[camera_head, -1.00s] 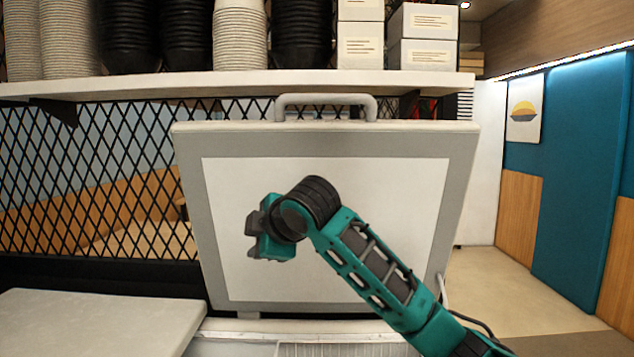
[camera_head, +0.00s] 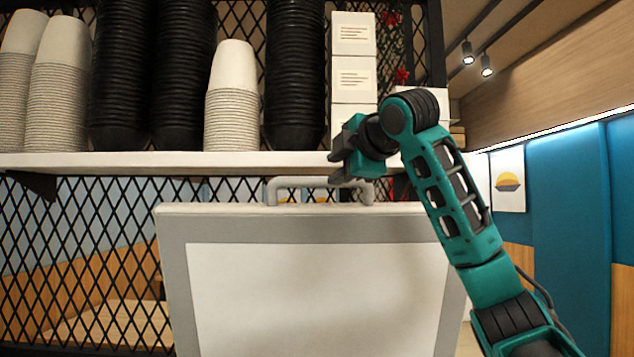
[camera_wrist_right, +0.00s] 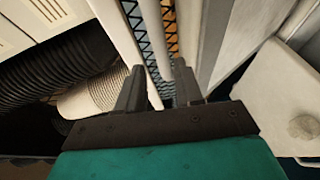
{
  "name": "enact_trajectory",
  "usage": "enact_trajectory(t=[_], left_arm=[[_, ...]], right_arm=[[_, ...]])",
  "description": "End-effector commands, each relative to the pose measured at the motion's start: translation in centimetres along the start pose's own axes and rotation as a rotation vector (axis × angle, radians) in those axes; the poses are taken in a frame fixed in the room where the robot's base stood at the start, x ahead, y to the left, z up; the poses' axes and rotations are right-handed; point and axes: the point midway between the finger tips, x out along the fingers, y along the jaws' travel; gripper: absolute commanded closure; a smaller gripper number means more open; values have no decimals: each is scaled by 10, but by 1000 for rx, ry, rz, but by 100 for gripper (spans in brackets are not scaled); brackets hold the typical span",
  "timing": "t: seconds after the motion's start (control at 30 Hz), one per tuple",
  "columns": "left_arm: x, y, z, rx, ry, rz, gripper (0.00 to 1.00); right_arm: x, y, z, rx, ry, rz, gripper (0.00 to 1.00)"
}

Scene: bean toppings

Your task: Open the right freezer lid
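The right freezer lid (camera_head: 315,295) stands raised, close to upright, with its white panel and grey border facing me. Its grey bar handle (camera_head: 318,183) is on the top edge. My right gripper (camera_head: 338,165) is up at the height of the handle and shelf, and overlaps the handle's right part in the head view. In the right wrist view my right gripper (camera_wrist_right: 158,82) has its two fingers apart with nothing held between them. I cannot tell whether the arm touches the lid. My left gripper is in neither view.
A white shelf (camera_head: 130,165) runs behind and above the lid. It carries stacks of white cups (camera_head: 232,105), black bowls (camera_head: 295,80) and white boxes (camera_head: 353,80). Black mesh (camera_head: 75,250) fills the back. A blue wall panel (camera_head: 565,200) stands at right.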

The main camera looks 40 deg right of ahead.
Motion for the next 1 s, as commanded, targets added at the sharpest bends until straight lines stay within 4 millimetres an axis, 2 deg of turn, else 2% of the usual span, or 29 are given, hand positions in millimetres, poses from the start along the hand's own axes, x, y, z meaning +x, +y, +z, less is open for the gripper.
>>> enact_trajectory(t=[0.03,0.2,0.43,0.6,0.87,1.0], left_arm=[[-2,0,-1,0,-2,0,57],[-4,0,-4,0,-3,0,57],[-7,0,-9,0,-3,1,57],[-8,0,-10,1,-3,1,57],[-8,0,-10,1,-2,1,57],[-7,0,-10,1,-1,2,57]], right_arm=[[12,0,0,1,-1,-6,64],[48,0,0,1,-1,-5,64],[83,1,-1,2,0,-2,64],[93,0,0,0,-1,0,64],[95,0,0,0,-1,0,64],[94,0,0,1,-1,0,76]])
